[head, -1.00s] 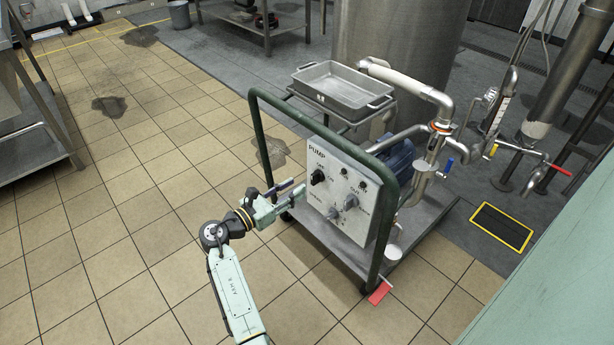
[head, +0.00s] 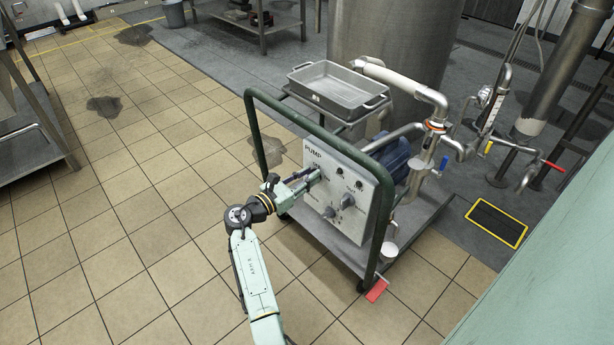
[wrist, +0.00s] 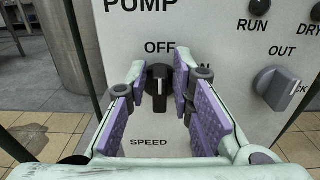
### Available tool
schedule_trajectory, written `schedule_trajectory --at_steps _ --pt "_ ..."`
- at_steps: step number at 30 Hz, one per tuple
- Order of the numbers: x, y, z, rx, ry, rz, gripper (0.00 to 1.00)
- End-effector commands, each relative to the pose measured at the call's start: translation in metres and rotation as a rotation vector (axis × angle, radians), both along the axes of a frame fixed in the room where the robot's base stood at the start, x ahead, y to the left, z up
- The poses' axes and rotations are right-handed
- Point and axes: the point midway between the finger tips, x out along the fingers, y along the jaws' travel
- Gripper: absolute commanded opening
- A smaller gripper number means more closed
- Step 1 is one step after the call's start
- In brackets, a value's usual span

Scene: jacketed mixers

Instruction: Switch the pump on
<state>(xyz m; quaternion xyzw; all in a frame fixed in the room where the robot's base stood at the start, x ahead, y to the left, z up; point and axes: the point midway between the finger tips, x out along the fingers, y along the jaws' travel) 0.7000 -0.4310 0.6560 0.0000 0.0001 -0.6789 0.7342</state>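The white pump panel (head: 358,222) is on a green-framed cart and also fills the wrist view (wrist: 222,60). Its black knob (wrist: 159,88) sits below the word OFF, with ON partly hidden to its right. The knob's grip stands about upright, with a pale line on it. My gripper (wrist: 157,82) is open, one purple-padded finger on each side of the knob, with visible gaps on both sides. In the head view my gripper (head: 311,178) is at the panel's upper left and hides this knob.
A grey knob (wrist: 277,84) marked OUT is to the right of the black one, below round RUN (wrist: 260,7) and DRY indicators. The cart's green tube frame (head: 250,125) rises close beside my arm. A metal tray (head: 340,88) sits on top.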

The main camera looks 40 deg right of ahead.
Motion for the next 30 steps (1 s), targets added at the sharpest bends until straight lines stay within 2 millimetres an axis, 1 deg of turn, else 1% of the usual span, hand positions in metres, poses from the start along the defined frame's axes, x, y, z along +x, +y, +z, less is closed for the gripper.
schedule_trajectory --at_steps 1,6,9,22,26,30 --pt "0.0000 0.0002 0.0000 0.000 0.000 0.000 0.16" --pt "0.0000 0.0003 0.0000 0.000 0.000 0.000 0.05" --pt "0.0000 0.0003 0.0000 0.000 0.000 0.000 0.00" --pt "-0.0001 0.0006 -0.0005 0.001 -0.014 0.001 0.00" --pt "-0.0009 0.0007 -0.0011 0.004 -0.054 0.001 0.00" --pt "-0.0024 0.0007 -0.0020 0.010 -0.132 0.001 0.00"
